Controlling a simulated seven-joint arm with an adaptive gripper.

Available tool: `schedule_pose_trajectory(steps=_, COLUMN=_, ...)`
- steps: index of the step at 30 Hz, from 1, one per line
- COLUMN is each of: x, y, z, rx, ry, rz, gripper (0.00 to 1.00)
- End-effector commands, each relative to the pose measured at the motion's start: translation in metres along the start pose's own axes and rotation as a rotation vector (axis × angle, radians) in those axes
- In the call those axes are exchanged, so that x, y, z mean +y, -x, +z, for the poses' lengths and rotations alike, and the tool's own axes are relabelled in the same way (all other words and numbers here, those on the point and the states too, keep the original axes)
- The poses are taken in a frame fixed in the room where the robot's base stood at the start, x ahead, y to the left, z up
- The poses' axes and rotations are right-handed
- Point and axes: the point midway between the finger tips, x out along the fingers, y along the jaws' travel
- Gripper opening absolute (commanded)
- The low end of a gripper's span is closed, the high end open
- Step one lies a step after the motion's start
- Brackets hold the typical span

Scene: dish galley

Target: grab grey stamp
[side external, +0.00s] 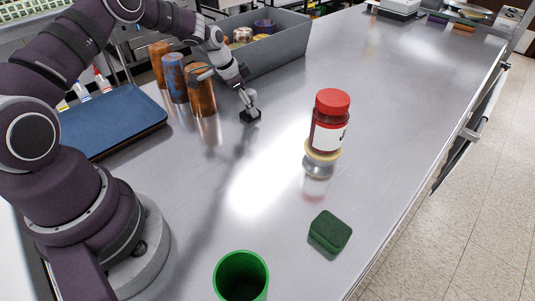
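My gripper (250,114) points down close to the metal counter, right of the copper-coloured cylinders. Its tips look dark and close together, but they are too small to tell whether they are open or shut, or whether anything is between them. I cannot make out a grey stamp clearly; a small grey and dark shape at the fingertips blends with the gripper.
Copper and blue cylinders (203,96) stand left of my gripper, before a grey bin (282,48) holding several items. A blue tray (110,122) lies left. A red-lidded jar (328,128), green sponge (330,233) and green cup (241,258) stand right and in front.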

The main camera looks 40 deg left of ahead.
Motion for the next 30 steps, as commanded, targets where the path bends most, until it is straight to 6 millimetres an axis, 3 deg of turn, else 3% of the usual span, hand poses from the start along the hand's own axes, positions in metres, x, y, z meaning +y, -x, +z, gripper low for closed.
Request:
schedule_pose_trajectory(steps=1, x=0.0, y=0.0, z=0.0, rx=-0.001, ry=0.001, rz=0.0, gripper=0.22)
schedule_pose_trajectory(steps=6, x=0.0, y=0.0, z=0.001, rx=-0.002, ry=0.001, rz=0.001, gripper=0.0)
schedule_pose_trajectory(steps=19, x=0.0, y=0.003, z=0.0, rx=-0.003, ry=0.001, rz=0.0, gripper=0.0)
schedule_pose_trajectory(steps=25, x=-0.002, y=0.036, z=-0.015, rx=0.001, ry=-0.002, rz=-0.005, gripper=0.0)
schedule_pose_trajectory(steps=30, x=0.02, y=0.046, z=0.008, rx=-0.004, ry=0.002, rz=0.0, gripper=0.0)
